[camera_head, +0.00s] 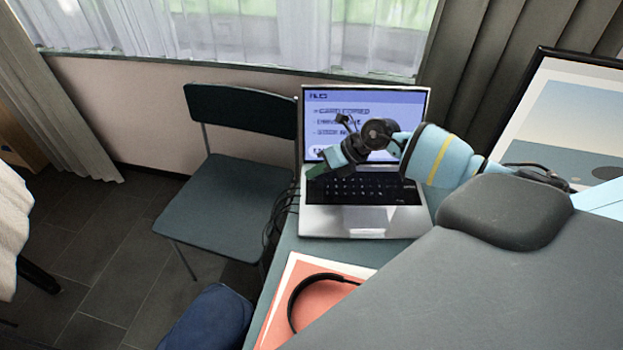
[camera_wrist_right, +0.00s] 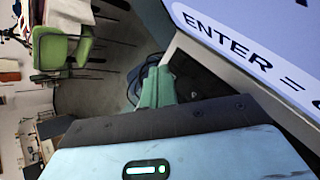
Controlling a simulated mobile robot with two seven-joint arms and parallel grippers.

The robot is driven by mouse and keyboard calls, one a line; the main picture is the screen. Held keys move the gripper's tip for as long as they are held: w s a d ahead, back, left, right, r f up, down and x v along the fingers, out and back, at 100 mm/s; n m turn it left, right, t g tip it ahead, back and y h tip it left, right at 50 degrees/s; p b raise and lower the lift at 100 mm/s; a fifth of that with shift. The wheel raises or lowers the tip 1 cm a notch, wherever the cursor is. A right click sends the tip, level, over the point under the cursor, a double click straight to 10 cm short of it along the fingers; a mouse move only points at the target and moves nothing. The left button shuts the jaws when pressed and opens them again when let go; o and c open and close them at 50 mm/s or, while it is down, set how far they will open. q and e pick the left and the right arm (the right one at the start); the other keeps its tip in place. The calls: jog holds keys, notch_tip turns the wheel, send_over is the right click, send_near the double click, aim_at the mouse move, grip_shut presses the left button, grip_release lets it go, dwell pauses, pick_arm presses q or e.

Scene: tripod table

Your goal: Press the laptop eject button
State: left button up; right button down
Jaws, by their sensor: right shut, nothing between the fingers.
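The open silver laptop (camera_head: 360,222) stands on a blue-green table, with its lit screen (camera_head: 397,105) facing me and a black keyboard. My right gripper (camera_head: 317,169) is shut and empty. In the head view it overlaps the lower left of the screen and the keyboard's left rear, hiding part of both. In the right wrist view its green fingertips (camera_wrist_right: 155,82) are together, close to the laptop's left edge; the screen there shows "ENTER =" (camera_wrist_right: 228,40). I cannot make out an eject button, nor whether the fingertips touch the laptop. My left gripper is not in view.
A dark chair (camera_head: 220,200) stands left of the table, with dark cables (camera_head: 279,215) hanging between. An orange folder (camera_head: 275,325) with a black headband (camera_head: 294,297) lies in front of the laptop. The laptop's front palm rest is clear.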

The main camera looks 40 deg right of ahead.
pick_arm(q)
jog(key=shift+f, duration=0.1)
pick_arm(e)
jog(key=shift+f, duration=0.2)
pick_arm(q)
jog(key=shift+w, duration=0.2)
pick_arm(e)
jog(key=shift+f, duration=0.1)
dwell(0.3)
jog(key=shift+r+p, duration=0.45)
jog(key=shift+r, duration=0.35)
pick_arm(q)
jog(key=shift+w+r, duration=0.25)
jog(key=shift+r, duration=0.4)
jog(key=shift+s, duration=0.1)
